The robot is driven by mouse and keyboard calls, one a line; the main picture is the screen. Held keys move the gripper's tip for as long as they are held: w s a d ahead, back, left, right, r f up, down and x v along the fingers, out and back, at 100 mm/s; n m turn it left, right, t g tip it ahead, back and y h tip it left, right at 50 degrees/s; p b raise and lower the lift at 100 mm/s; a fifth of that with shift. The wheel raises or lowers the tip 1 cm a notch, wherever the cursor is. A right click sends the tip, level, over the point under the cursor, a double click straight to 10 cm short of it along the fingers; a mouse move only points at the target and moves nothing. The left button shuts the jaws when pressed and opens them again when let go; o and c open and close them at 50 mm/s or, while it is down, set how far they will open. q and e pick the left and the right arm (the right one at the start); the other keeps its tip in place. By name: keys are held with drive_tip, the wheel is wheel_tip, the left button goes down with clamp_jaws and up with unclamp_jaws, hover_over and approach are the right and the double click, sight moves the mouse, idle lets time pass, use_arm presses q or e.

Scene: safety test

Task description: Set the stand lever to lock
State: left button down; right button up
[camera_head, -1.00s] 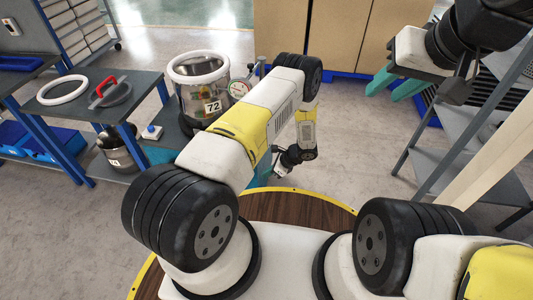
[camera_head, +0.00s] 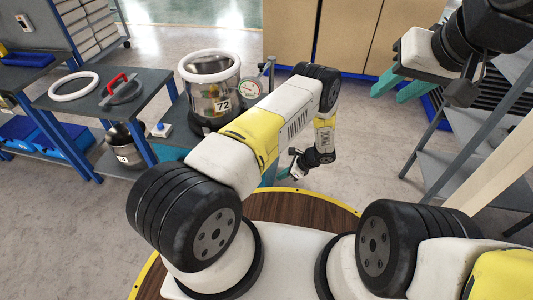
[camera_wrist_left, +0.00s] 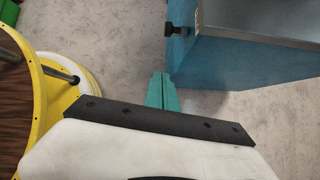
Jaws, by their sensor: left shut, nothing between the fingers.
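The teal stand (camera_head: 168,153) carries a steel pot (camera_head: 211,104) marked 72 with a white ring on top. In the left wrist view, the stand's teal side (camera_wrist_left: 235,62) is at upper right. A black knob or lever (camera_wrist_left: 174,30) sticks out from its left corner; its setting cannot be read. My left gripper (camera_wrist_left: 162,80) is shut and empty, its fingertips below the black part in the picture and apart from it. In the head view, my left forearm hides part of the stand, and the left fingers are not clear. My right gripper (camera_head: 398,86) is open and empty at upper right.
A round gauge (camera_head: 250,89) is beside the pot. A bench (camera_head: 52,103) at left holds a white ring (camera_head: 74,86) and a red-handled lid (camera_head: 122,90). A grey shelf rack (camera_head: 455,150) stands at right. Clear floor (camera_head: 365,150) lies between.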

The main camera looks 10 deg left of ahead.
use_arm(q)
drive_tip(key=w+a+f, duration=0.1)
drive_tip(key=a+f, duration=0.5)
drive_tip(key=a, duration=0.3)
drive_tip(key=shift+w+a+f, duration=0.15)
drive_tip(key=shift+a+f, duration=0.05)
drive_tip(key=shift+a, duration=0.15)
drive_tip(key=shift+a+r, duration=0.45)
drive_tip(key=shift+r, duration=0.05)
